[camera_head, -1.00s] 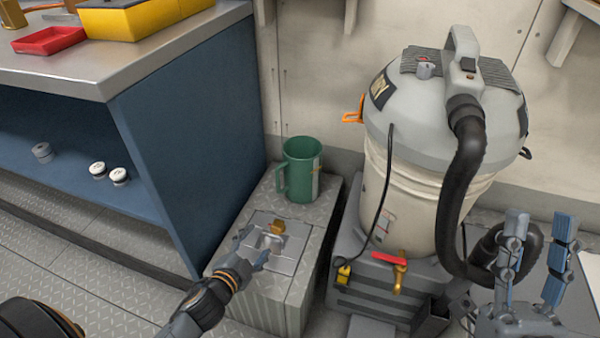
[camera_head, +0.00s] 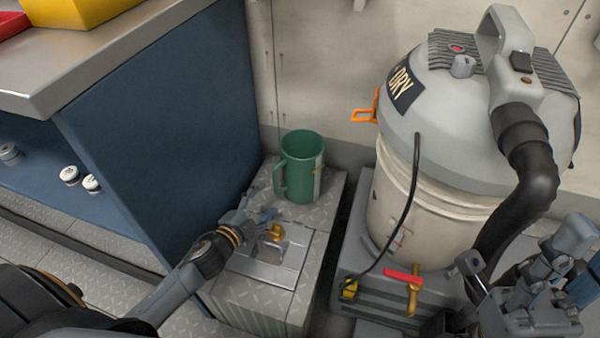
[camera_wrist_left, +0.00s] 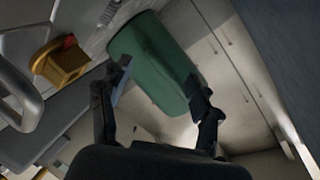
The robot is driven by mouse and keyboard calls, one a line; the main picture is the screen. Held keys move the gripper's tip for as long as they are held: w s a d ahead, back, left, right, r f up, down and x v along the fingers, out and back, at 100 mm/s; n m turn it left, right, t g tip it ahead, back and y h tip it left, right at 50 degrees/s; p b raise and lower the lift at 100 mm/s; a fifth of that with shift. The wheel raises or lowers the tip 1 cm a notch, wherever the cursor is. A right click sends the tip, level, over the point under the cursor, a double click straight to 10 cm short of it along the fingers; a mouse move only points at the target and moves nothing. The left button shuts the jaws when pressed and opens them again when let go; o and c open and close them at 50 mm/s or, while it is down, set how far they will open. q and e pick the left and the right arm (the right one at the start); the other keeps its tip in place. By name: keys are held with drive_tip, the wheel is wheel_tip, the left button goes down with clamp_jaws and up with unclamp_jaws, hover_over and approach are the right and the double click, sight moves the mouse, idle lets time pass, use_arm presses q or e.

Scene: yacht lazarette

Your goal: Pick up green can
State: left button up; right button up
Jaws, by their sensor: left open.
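The green can (camera_head: 302,170), a mug-like vessel with a side handle, stands upright on the back of a grey diamond-plate box. My left gripper (camera_head: 256,214) is open, low over the front of the box and just short of the can. In the left wrist view the can (camera_wrist_left: 152,62) lies ahead of the spread fingers of my left gripper (camera_wrist_left: 162,82), roughly between their tips. Contact cannot be told. My right gripper (camera_head: 525,255) is at the lower right, its fingers apart, with nothing visible between them.
The box (camera_head: 320,215) has a brass latch (camera_head: 275,232) on top, near my left fingers. A blue cabinet (camera_head: 165,130) stands close on the left. A large grey and cream vacuum (camera_head: 425,195) with a black hose (camera_head: 530,175) stands on the right. A wall is behind the can.

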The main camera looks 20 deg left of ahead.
use_arm(q)
drive_tip(key=x, duration=0.1)
drive_tip(key=b+x, duration=0.1)
drive_tip(key=x, duration=0.2)
drive_tip(key=shift+s+f, duration=0.1)
drive_tip(key=shift+f, duration=0.2)
drive_tip(key=shift+w+b, duration=0.25)
drive_tip(key=shift+b, duration=0.05)
drive_tip(key=shift+c, duration=0.2)
